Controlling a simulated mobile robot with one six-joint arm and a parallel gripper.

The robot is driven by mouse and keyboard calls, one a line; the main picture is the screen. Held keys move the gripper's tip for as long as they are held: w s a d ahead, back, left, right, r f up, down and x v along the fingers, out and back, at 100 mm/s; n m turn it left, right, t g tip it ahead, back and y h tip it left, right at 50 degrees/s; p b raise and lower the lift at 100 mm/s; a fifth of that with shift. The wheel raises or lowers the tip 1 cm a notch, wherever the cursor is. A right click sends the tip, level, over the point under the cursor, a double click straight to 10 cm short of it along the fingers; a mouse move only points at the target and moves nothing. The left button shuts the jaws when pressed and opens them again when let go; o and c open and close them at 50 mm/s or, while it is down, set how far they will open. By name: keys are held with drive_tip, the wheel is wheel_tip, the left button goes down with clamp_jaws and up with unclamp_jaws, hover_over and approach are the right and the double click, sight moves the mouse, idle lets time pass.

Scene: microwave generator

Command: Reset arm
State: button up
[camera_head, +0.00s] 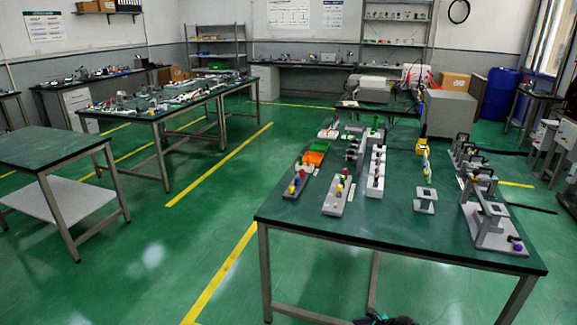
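A small dark shape (385,320) shows at the bottom edge of the head view, low in front of the near table. It looks like the top of my arm or gripper, but it is cut off by the frame. I cannot make out fingers or whether they are open or shut. The rest of my arm is out of the frame. Nothing is seen held. The near table (330,225) has a green top and grey legs, and the dark shape is apart from its front edge.
Grey fixtures with coloured knobs (338,195), an orange-and-green part (313,155), a small grey stand (425,200) and clamp-like devices (490,215) stand on the near table. A bare green table (45,147) is at left. Green floor (150,260) between them is clear.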

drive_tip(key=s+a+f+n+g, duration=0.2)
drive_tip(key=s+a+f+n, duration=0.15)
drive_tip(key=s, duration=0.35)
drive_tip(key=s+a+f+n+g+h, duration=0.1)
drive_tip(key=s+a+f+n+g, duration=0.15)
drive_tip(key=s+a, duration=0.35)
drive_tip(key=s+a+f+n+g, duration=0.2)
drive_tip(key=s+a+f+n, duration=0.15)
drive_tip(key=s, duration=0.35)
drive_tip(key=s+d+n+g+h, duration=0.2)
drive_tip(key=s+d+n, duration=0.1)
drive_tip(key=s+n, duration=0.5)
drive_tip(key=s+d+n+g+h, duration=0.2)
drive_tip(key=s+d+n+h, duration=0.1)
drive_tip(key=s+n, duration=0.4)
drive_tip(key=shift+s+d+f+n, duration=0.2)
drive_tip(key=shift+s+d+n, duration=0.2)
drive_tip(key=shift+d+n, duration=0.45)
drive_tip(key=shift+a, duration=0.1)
